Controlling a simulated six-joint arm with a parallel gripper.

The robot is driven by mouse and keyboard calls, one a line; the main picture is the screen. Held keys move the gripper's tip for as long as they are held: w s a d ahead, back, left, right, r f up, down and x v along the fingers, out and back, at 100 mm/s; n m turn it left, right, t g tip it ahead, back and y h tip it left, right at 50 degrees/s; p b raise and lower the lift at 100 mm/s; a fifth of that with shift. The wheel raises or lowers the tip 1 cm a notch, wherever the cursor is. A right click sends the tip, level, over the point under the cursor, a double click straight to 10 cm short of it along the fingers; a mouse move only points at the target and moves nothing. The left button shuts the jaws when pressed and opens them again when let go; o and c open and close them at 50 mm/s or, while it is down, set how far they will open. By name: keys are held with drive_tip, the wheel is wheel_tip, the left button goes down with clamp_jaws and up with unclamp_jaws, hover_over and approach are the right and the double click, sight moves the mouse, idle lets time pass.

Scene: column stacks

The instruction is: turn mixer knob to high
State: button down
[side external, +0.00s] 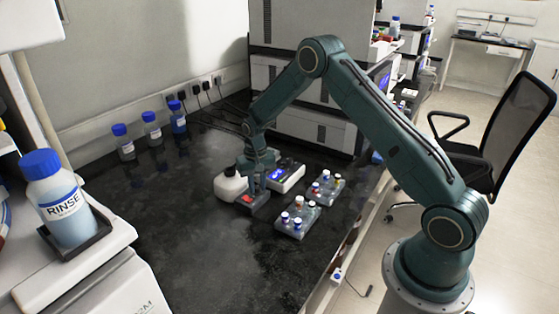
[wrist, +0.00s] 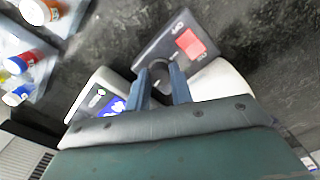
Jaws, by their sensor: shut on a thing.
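A small dark grey unit with a red panel (side external: 258,207) sits on the black bench, likely the mixer; it also shows in the wrist view (wrist: 158,43). My gripper (side external: 256,186) points down onto it from above. In the wrist view my gripper's two fingers (wrist: 160,74) are on either side of a small round dark knob (wrist: 157,76) near the unit's edge, shut on it. The knob is partly hidden by the fingers, and its setting cannot be read.
A white rounded container (side external: 229,184) is close beside the unit. A white device with a blue screen (side external: 287,176) stands on the other side. Two racks of small capped bottles (side external: 297,220) lie nearby. Several blue-capped bottles (side external: 152,132) stand by the wall. The bench front is clear.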

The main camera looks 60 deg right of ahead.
sight(257, 187)
drive_tip(key=shift+m, duration=1.2)
drive_tip(key=c, duration=1.2)
unclamp_jaws()
drive_tip(key=shift+c, duration=0.2)
drive_tip(key=shift+r, duration=0.15)
wheel_tip(257, 187, up, 14)
drive_tip(key=shift+f, duration=0.25)
